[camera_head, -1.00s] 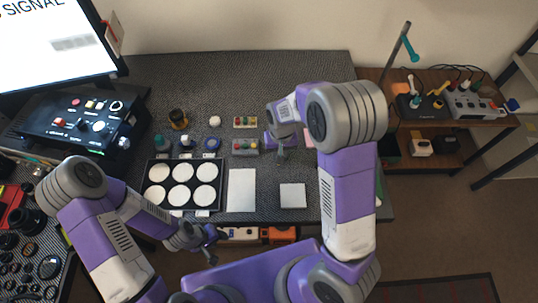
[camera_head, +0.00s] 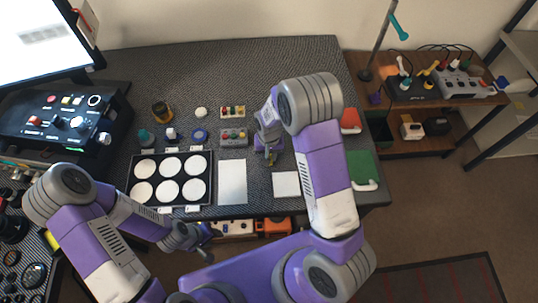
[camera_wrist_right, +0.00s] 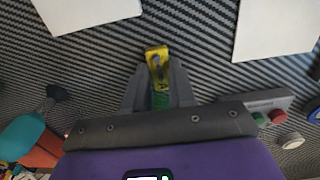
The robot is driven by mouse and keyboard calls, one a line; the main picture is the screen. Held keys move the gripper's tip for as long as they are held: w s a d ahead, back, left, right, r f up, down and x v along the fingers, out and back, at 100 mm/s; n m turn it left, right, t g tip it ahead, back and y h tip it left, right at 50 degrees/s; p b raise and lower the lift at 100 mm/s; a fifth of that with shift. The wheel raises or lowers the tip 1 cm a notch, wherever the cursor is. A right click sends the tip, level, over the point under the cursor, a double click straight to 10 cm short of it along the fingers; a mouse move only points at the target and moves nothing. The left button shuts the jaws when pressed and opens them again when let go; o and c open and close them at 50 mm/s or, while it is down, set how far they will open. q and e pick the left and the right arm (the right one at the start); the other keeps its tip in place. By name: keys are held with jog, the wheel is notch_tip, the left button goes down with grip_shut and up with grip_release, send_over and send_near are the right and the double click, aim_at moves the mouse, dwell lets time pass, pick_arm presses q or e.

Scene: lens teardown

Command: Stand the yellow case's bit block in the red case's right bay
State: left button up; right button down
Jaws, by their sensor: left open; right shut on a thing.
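My right gripper (camera_head: 270,158) is over the mat, right of the grey button box. In the right wrist view its fingers (camera_wrist_right: 158,85) are shut on a small yellow and green piece (camera_wrist_right: 157,54), which looks like the bit block. It points out beyond the fingertips; I cannot tell whether it touches the mat. No yellow case can be made out. My left gripper (camera_head: 205,240) is open and empty near the front edge.
A black tray with white discs (camera_head: 128,190), a large white sheet (camera_head: 232,182) and a small one (camera_head: 286,184) lie nearby. The grey button box (camera_head: 233,137) is left of the gripper. A green thing (camera_head: 362,168) lies at right.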

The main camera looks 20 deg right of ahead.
jog(key=shift+f, duration=0.1)
jog(key=c, duration=0.9)
grip_release()
jog(key=shift+c, duration=0.2)
